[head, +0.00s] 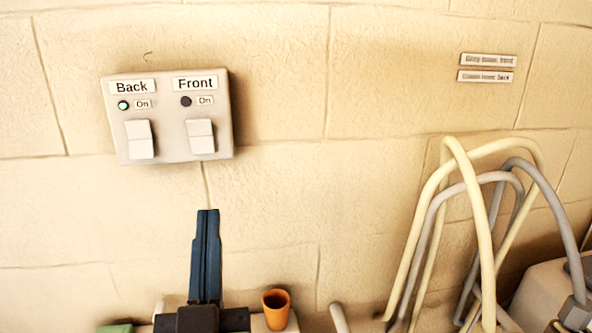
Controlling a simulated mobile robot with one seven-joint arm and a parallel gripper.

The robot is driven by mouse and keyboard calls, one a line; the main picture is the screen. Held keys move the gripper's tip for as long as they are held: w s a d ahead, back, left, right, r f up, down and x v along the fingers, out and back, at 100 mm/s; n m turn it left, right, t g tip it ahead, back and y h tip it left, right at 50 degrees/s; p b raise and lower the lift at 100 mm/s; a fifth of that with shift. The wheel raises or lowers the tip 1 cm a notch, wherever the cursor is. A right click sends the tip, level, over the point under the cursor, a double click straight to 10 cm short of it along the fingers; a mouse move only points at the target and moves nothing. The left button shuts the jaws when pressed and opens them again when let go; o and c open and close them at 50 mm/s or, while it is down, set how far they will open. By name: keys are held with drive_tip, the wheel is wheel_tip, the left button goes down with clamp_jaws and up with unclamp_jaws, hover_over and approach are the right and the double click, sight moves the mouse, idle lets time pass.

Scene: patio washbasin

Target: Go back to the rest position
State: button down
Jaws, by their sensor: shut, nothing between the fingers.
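My gripper (205,214) is shut and empty. Its dark blue fingers point up in front of the stone wall, below the switch panel (168,117). There is a clear gap in the picture between the fingertips and the panel. The panel has a "Back" rocker switch (139,139) on the left and a "Front" rocker switch (200,137) on the right. The light by "Back" (123,105) looks lit green. The light by "Front" (186,101) is dark.
Cream and grey hoses (450,200) loop up at the right. Two small labels (487,68) are on the wall above them. An orange cup (276,308) stands just right of my gripper. A green item (115,328) shows at the bottom left. The wall between panel and hoses is bare.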

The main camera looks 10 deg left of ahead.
drive_tip(key=s+d+r+m+t+h+p, duration=0.1)
drive_tip(key=d+r, duration=0.3)
drive_tip(key=r, duration=0.5)
drive_tip(key=s+d+r+t+h+p, duration=0.1)
drive_tip(key=s+d+r+t+h, duration=0.1)
drive_tip(key=r, duration=0.7)
drive_tip(key=s+d+r+m+t+h+p, duration=0.1)
drive_tip(key=s+d+r+h+p, duration=0.1)
drive_tip(key=d+r, duration=0.4)
wheel_tip(320, 180, up, 3)
drive_tip(key=shift+s+d+f+m+h, duration=0.1)
drive_tip(key=shift+s+d+m+h, duration=0.25)
drive_tip(key=shift+s, duration=0.3)
drive_tip(key=shift+a, duration=0.1)
